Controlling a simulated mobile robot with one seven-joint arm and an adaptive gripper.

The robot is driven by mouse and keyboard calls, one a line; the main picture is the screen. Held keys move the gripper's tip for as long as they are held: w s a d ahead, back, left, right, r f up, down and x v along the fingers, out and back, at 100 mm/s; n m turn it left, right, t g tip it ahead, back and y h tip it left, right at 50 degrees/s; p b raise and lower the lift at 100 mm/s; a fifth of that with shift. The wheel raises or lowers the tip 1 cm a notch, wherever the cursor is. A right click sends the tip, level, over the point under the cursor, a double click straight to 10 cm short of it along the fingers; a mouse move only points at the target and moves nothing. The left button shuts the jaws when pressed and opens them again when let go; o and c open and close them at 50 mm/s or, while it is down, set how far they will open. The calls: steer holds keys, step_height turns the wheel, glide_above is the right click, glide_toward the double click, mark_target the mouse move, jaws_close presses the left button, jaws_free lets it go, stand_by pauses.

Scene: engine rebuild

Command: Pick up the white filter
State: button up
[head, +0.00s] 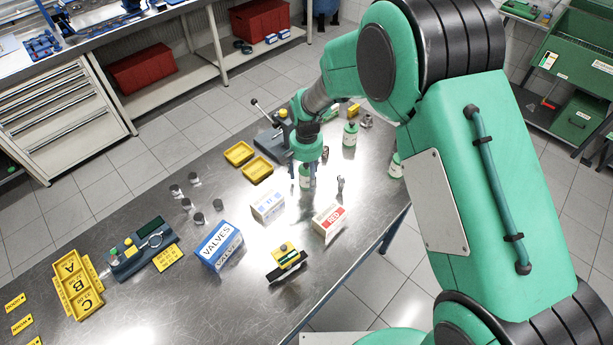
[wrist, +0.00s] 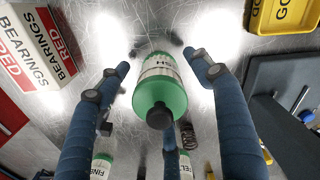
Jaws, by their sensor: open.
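I cannot make out a white filter for certain in either view. My gripper (head: 307,160) points down over the middle of the metal bench, and its blue fingers are open in the wrist view (wrist: 157,65). A green bottle with a white label (wrist: 160,88) lies between the spread fingers in the wrist view, with a visible gap on both sides. The same bottle (head: 305,178) shows below my gripper in the head view, partly hidden by it.
A dark spring (wrist: 188,138) is beside the bottle. A blue valves box (head: 218,245) stands left.

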mark_target(307, 164)
stand_by(0.3)
steer(key=c, duration=1.3)
steer(key=shift+r, duration=0.1)
steer(key=shift+r+p, duration=0.65)
steer(key=shift+r, duration=4.3)
